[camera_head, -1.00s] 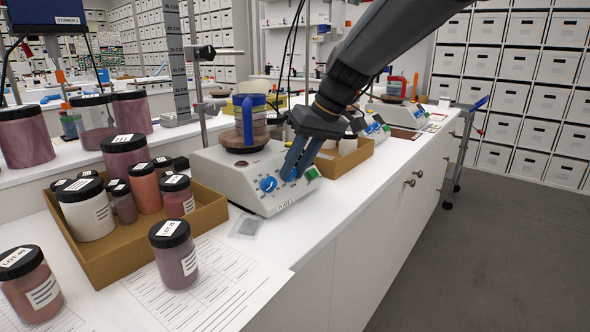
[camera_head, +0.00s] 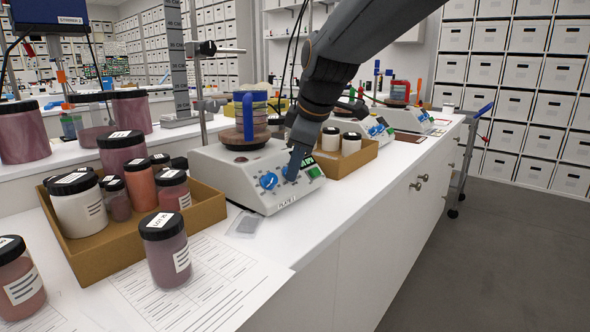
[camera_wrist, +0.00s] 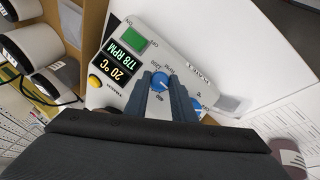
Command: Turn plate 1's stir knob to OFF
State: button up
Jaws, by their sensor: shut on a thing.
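Plate 1 (camera_head: 240,180) is a white stirring hotplate on the bench with "PLATE 1" on its front edge. My gripper (camera_head: 292,171) points down at its sloped panel. In the wrist view my gripper (camera_wrist: 164,84) is shut on a blue knob (camera_wrist: 159,81), the stir knob beside the RPM display, with numbers such as 1200 around it. The fingers hide part of the knob and its scale, so I cannot read its pointer. The other blue knob (camera_wrist: 228,103) is free. The display (camera_wrist: 127,66) reads 20 °C and 178 RPM. The green switch (camera_wrist: 133,40) is beside it.
A cardboard tray of jars (camera_head: 215,208) is at left, with a lone jar (camera_head: 168,260) in front. Another box with white jars (camera_head: 365,155) is just right of plate 1.

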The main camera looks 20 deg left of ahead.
jog(key=n+t+b, duration=0.1)
jog(key=n+b, duration=0.1)
jog(key=n, duration=0.1)
jog(key=shift+n+t, duration=0.4)
jog(key=shift+d+n+t+y+b, duration=0.1)
jog(key=shift+n+t+y+b, duration=0.35)
jog(key=shift+n+b, duration=0.8)
jog(key=shift+n, duration=0.25)
jog(key=o, duration=1.1)
jog(key=shift+c, duration=0.2)
jog(key=shift+s, duration=0.1)
jog(key=v, duration=0.7)
jog(key=shift+s+d+r+p, duration=0.2)
jog(key=shift+r+p, duration=0.05)
jog(key=shift+p, duration=0.1)
